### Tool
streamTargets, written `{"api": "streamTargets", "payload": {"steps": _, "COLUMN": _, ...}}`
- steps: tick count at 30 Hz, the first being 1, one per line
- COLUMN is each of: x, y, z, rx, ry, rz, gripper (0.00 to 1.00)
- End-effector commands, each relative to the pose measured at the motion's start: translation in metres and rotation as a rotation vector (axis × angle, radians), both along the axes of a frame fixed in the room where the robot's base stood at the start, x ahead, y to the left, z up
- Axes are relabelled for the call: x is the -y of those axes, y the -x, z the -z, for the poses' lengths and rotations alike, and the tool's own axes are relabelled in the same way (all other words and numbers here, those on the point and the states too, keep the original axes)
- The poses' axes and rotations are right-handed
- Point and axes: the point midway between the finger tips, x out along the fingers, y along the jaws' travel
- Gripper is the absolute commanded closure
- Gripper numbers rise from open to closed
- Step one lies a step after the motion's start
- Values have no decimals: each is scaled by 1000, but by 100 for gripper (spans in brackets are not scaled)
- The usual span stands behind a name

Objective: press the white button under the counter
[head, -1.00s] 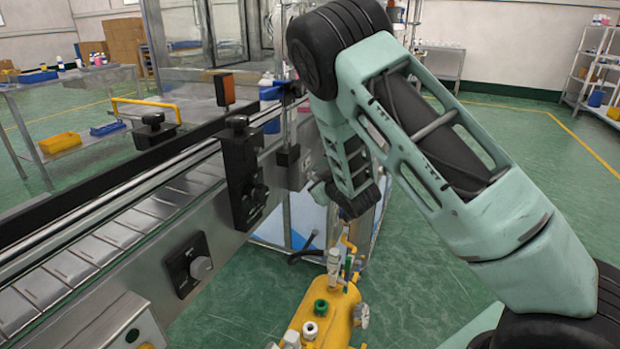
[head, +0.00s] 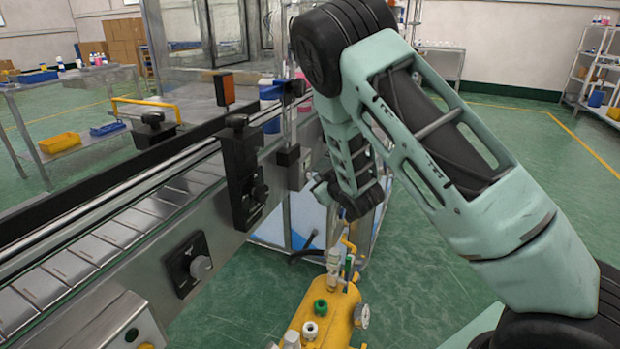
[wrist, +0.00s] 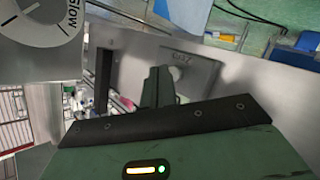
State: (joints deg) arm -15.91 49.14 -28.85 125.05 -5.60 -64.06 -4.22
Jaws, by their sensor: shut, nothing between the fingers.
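In the wrist view a grey metal plate (wrist: 198,78) on the machine's side carries a small counter (wrist: 182,56) with dark digits. My gripper (wrist: 158,72) is shut and empty, with its fingertips right in front of this plate, close to the counter. A pale rounded patch shows beside the fingertips. It may be the white button, but the fingers cover part of it and I cannot tell whether they touch it. In the head view my gripper (head: 322,190) is at the conveyor's side, partly hidden by my arm. The counter and button cannot be made out there.
A large dial (wrist: 40,22) is at the wrist view's upper left. In the head view the conveyor (head: 110,235) has a black control box (head: 240,175) and a rotary switch (head: 188,264) on its side. A yellow tank (head: 325,312) stands below my gripper. Green floor is free at right.

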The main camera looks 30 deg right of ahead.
Motion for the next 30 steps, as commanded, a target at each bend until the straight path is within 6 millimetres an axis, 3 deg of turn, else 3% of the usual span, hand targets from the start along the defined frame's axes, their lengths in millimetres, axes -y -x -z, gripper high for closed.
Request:
{"api": "streamTargets", "payload": {"steps": 14, "x": 5, "y": 6, "z": 0, "rx": 0, "ry": 0, "rz": 1, "gripper": 100}}
{"api": "streamTargets", "payload": {"steps": 30, "x": 33, "y": 42, "z": 1, "rx": 0, "ry": -1, "rz": 2, "gripper": 100}}
